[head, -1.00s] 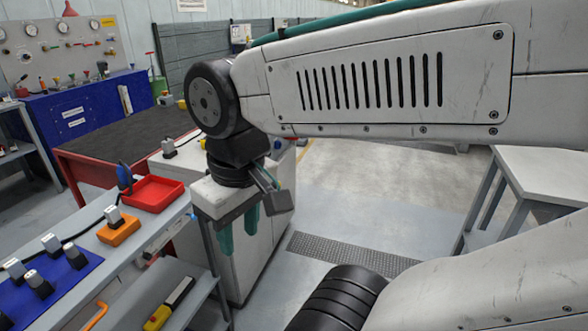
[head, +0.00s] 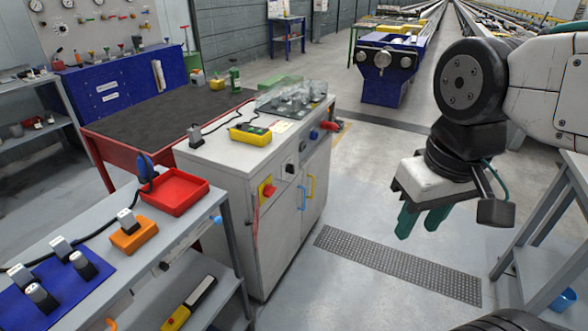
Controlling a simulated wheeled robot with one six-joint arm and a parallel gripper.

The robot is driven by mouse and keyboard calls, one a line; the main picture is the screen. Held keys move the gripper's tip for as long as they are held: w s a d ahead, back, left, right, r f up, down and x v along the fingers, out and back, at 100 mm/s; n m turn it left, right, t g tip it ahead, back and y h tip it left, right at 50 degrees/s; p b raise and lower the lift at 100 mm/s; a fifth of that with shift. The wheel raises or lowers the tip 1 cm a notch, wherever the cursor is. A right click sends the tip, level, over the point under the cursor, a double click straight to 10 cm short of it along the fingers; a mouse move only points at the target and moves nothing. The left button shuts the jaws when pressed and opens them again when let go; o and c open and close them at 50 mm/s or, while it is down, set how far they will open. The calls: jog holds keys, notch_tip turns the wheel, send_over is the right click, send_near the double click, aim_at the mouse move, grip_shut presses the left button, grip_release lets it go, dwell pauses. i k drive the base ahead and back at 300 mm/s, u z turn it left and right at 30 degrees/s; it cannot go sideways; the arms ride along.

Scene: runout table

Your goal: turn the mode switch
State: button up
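A grey-white cabinet (head: 232,178) stands left of centre in the head view. Its front carries a red rotary knob on a yellow plate (head: 267,190) and a small black knob (head: 290,168) up and to the right of it. I cannot tell from here which of them is the mode switch, and their markings are too small to read. My gripper (head: 421,226) hangs to the right of the cabinet over the floor, well apart from both knobs. Its two teal fingers point down with a gap between them, and nothing is held.
A clear-covered unit (head: 295,95) and a yellow pendant box (head: 250,134) sit on the cabinet top. At front left, a grey bench (head: 185,233) holds a red tray (head: 176,188) and plugs. A grey table stands at right. Floor between is clear, with a dark grate (head: 395,262).

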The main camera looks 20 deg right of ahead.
aim_at(289, 168)
jog(key=k, duration=0.6)
jog(key=u, duration=0.25)
jog(key=i, duration=1.5)
jog(key=z, duration=0.5)
